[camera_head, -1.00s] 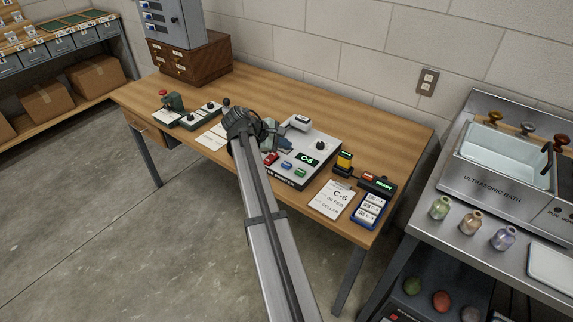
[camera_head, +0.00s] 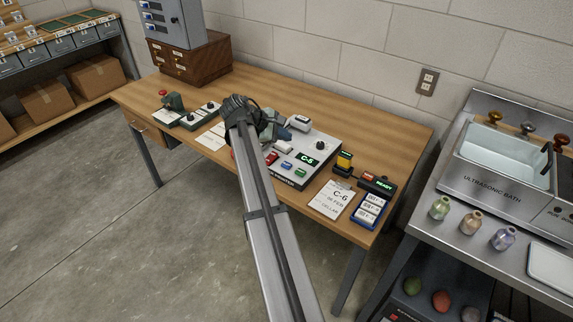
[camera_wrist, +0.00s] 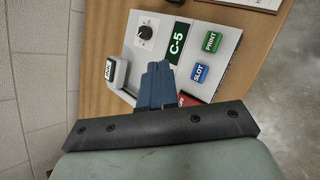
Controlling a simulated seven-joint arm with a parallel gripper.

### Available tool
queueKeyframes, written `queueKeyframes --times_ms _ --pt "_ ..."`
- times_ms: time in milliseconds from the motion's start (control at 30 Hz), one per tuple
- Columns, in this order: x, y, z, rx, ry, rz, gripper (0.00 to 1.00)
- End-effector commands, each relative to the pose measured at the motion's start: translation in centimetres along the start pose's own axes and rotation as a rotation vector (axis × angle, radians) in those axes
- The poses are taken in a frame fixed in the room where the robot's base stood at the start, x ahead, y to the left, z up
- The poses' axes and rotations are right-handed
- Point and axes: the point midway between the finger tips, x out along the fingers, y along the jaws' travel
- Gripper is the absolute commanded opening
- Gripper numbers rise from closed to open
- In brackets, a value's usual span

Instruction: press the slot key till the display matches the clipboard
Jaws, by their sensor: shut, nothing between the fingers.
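The label machine (camera_head: 322,148) sits on the wooden bench, with a dark display (camera_head: 307,159) lit in green. In the wrist view the display (camera_wrist: 177,43) reads C-5. The clipboard sheet (camera_head: 333,199) reads C-6 in the head view, with smaller lines below. The blue slot key (camera_head: 286,166) lies below the display; its SLOT marking shows in the wrist view (camera_wrist: 200,73). My gripper (camera_head: 288,131) is shut and empty, apart from the slot key, above the machine's back left part. Its blue-grey fingers show in the wrist view (camera_wrist: 157,70).
A green PRINT key (camera_wrist: 211,42) is beside the slot key. A red key (camera_head: 271,158) is on its other side, partly hidden by my fingers in the wrist view. A dial (camera_head: 320,145) and a white labelled block (camera_head: 299,121) are on the machine. A blue card tray (camera_head: 369,210) stands right of the clipboard.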

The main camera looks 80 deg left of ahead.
Motion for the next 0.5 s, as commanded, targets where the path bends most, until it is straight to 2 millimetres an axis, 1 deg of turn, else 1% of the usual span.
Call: queueKeyframes --times_ms 67,500 --pt "-0.25 0.16 0.18 -0.001 0.000 -0.001 0.00" --pt "0.12 -0.11 -0.08 -0.001 0.000 -0.001 0.00"
